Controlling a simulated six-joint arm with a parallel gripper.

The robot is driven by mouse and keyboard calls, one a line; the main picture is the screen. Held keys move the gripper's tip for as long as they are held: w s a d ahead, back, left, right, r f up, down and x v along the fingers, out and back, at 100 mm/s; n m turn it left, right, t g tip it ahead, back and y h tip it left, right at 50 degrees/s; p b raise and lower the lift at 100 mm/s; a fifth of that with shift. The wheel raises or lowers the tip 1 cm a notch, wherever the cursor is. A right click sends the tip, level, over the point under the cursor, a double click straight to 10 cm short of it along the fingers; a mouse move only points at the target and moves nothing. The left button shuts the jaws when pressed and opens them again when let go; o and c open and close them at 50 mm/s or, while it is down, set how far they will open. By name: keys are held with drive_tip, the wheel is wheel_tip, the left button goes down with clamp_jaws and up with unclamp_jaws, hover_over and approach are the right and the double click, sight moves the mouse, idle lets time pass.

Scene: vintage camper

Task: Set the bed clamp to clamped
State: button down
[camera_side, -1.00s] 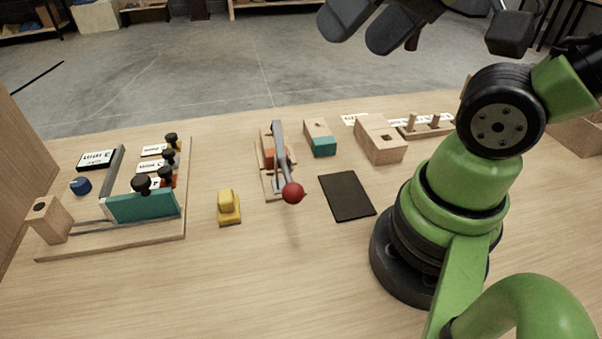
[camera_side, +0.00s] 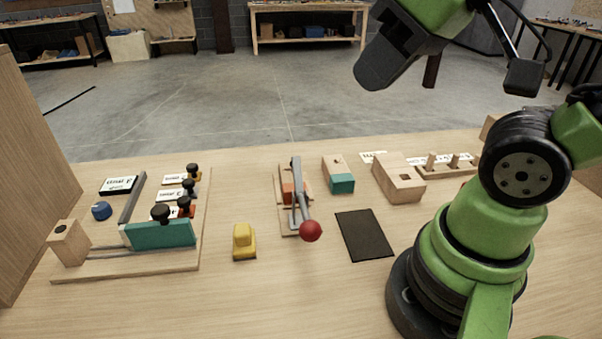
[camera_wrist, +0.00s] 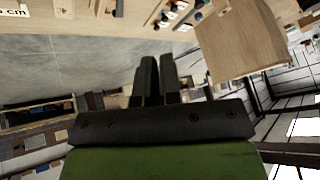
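The bed clamp appears to be the lever clamp (camera_side: 297,192) on a small wooden base in the side view. It has a grey metal arm, an orange block beneath it and a red ball knob (camera_side: 311,230). The lever lies low, with its knob towards the front of the table. My gripper (camera_side: 375,75) is high above and behind the table, well apart from the clamp. In the wrist view my gripper (camera_wrist: 158,62) has its two dark fingers close together with nothing seen between them. The clamp is not clearly seen in the wrist view.
A board (camera_side: 185,262) with a teal fence and black knobs lies at the left. A yellow block (camera_side: 244,242) and a dark flat pad (camera_side: 363,235) flank the clamp in front. A teal-ended block (camera_side: 339,175) and a holed wooden block (camera_side: 398,180) stand behind. The table front is clear.

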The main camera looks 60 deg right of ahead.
drive_tip(key=w+d+f+n+g+h, duration=0.1)
drive_tip(key=w+n, duration=0.5)
drive_tip(key=n, duration=0.8)
drive_tip(key=w+d+f+n+g+h, duration=0.1)
drive_tip(key=w+f+n+g, duration=0.3)
drive_tip(key=n, duration=0.9)
drive_tip(key=shift+w+d+f+n+g+h, duration=0.35)
drive_tip(key=shift+w+d+g, duration=0.2)
drive_tip(key=shift+w, duration=0.65)
hover_over(296, 165)
drive_tip(key=s+a, duration=0.3)
wheel_tip(296, 165, down, 10)
drive_tip(key=r, duration=0.1)
drive_tip(key=w+d+f, duration=0.2)
drive_tip(key=shift+w+d+f, duration=0.1)
drive_tip(key=shift+w+f, duration=0.05)
drive_tip(key=shift+f, duration=0.25)
drive_tip(key=shift+w+d+f, duration=0.25)
drive_tip(key=shift+f, duration=0.05)
